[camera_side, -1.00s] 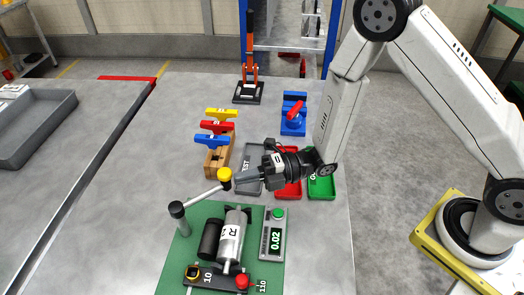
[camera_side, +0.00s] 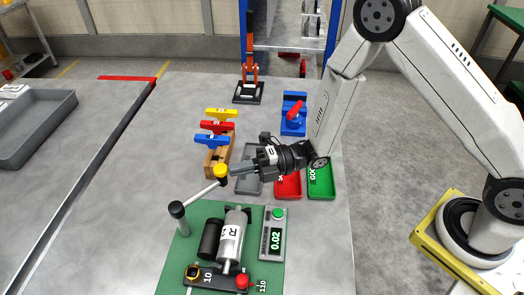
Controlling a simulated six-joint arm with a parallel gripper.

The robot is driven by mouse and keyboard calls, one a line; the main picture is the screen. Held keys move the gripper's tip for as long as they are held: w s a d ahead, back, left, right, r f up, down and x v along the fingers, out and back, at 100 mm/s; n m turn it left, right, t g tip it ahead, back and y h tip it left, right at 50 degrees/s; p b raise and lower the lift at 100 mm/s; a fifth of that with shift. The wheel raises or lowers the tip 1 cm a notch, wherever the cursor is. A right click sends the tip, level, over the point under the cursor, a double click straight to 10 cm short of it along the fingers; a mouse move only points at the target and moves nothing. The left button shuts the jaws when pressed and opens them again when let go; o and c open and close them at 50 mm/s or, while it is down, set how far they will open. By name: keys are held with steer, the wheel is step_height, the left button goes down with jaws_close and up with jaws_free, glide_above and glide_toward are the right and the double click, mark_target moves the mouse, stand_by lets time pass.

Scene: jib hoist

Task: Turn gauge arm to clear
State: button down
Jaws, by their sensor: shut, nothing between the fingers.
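The gauge arm (camera_side: 200,194) is a light rod running from a dark upright post (camera_side: 178,212) at the green board's back left corner. It points up and right to a yellow-topped knob (camera_side: 221,171) at its free end. My gripper (camera_side: 233,170) is shut, lies nearly level, and points left with its fingertips at the right side of the knob. Whether they touch it, I cannot tell. A metal cylinder marked R (camera_side: 231,238) lies on the green board (camera_side: 180,256), beside a dark cylinder (camera_side: 210,238). A gauge display (camera_side: 274,240) reads 0.02.
Grey (camera_side: 248,188), red (camera_side: 288,192) and green (camera_side: 320,191) trays lie under and beside my gripper. A wooden rack (camera_side: 217,160) with blue, red and yellow handles stands behind left. A blue vise-like block (camera_side: 293,122) and an orange clamp (camera_side: 250,75) stand farther back.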

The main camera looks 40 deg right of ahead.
steer(key=w+a, duration=0.1)
steer(key=w, duration=0.6)
steer(key=shift+w, duration=0.2)
stand_by(0.5)
steer(key=d, duration=1.3)
steer(key=shift+w, duration=0.15)
